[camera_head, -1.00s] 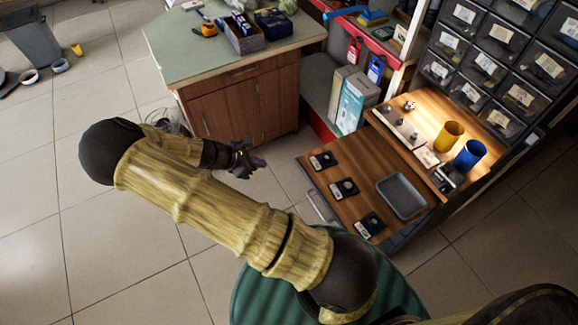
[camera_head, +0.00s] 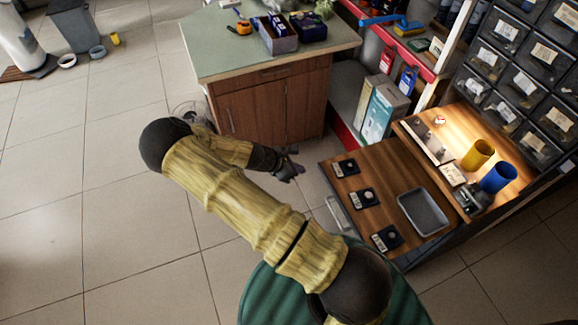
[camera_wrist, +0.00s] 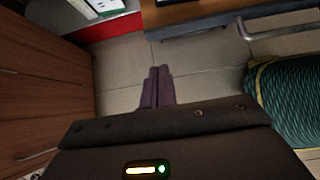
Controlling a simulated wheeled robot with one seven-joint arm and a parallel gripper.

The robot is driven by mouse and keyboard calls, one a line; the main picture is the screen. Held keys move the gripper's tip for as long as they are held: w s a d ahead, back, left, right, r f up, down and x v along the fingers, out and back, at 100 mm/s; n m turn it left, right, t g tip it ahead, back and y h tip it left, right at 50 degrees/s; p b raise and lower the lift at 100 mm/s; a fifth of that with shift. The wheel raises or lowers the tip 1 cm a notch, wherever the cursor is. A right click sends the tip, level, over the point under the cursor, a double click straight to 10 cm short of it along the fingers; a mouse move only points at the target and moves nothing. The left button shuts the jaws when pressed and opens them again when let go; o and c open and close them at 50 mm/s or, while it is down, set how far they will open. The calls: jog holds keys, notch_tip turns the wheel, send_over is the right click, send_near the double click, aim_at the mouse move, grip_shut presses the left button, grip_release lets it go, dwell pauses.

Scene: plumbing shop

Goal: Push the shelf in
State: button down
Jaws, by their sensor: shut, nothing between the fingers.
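The pull-out wooden shelf (camera_head: 372,222) sticks out from below the lit counter at the right. It carries a grey tray and three small black items with labels. Its metal handle (camera_head: 340,214) shows on the near left front edge. In the wrist view, part of the shelf (camera_wrist: 190,12) is at the top edge, with a handle (camera_wrist: 285,27) at the upper right. My gripper (camera_head: 297,170) is left of the shelf's far left corner, apart from it in the picture. In the wrist view, its fingers (camera_wrist: 160,72) are together and empty, over floor tiles.
A wooden cabinet (camera_head: 265,112) with a green top stands behind my gripper. Boxes (camera_head: 385,108) stand on a low red-edged shelf beside it. A yellow cup (camera_head: 478,154) and a blue cup (camera_head: 498,178) stand on the lit counter.

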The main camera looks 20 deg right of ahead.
aim_at(319, 168)
jog(key=d, duration=0.2)
jog(key=d+f, duration=0.1)
jog(key=d, duration=0.1)
jog(key=shift+d, duration=0.25)
jog(key=shift+d+r, duration=0.1)
jog(key=shift+d, duration=0.05)
jog(key=shift+w+d, duration=0.15)
jog(key=shift+w, duration=0.1)
